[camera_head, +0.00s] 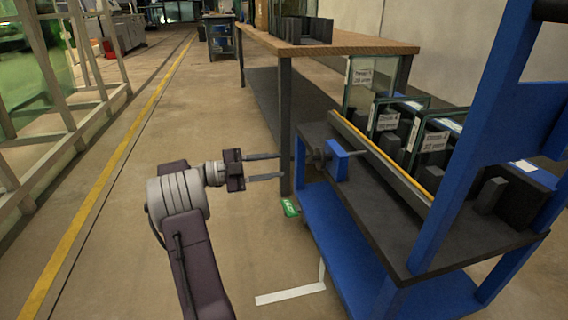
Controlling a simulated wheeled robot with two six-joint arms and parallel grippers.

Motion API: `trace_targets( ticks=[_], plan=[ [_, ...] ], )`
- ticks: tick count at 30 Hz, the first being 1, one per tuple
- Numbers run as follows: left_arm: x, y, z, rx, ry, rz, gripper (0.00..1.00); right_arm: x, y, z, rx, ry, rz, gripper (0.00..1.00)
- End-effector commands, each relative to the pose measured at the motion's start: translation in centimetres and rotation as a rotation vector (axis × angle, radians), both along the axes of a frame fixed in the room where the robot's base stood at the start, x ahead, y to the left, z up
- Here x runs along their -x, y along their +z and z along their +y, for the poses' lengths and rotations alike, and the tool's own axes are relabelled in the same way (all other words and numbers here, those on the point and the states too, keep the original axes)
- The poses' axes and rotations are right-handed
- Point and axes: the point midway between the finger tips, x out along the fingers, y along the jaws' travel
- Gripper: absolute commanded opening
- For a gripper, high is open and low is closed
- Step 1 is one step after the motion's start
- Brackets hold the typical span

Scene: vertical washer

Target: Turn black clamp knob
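The blue clamp block (337,160) sits at the left end of the dark bench top. A small dark clamp knob (318,157) sticks out from its left side, towards my gripper. A thin rod runs from the block to the right. My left gripper (282,166) is open and empty, its two fingers pointing right towards the knob. A gap lies between the fingertips and the knob, and they do not touch. My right gripper is out of view.
The bench (390,213) has a blue frame with a tall post (470,140) on the right. Labelled glass-fronted bins (433,148) stand behind the yellow-edged rail (380,155). A wooden table (340,42) stands behind.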

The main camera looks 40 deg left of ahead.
Motion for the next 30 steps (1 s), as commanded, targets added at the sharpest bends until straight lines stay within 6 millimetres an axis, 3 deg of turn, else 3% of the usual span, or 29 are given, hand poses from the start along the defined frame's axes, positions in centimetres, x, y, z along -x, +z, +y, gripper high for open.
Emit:
trace_targets(
  ticks=[5,8,11,22,26,30],
  plan=[
    [0.0,0.0,0.0,0.000,0.000,0.000,0.36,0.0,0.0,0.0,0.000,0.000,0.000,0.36],
    [0.0,0.0,0.0,0.015,0.000,0.013,0.59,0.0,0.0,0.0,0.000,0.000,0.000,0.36],
    [0.0,0.0,0.0,0.147,0.001,0.127,0.84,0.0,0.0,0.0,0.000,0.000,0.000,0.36],
    [-0.6,-0.8,0.8,1.326,0.039,1.127,0.84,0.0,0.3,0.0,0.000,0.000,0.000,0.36],
    [-1.1,-1.0,1.4,1.794,0.048,1.502,0.84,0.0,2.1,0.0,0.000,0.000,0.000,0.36],
    [-1.6,-1.0,1.9,2.317,0.047,1.915,0.84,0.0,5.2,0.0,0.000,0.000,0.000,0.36]
  ],
)
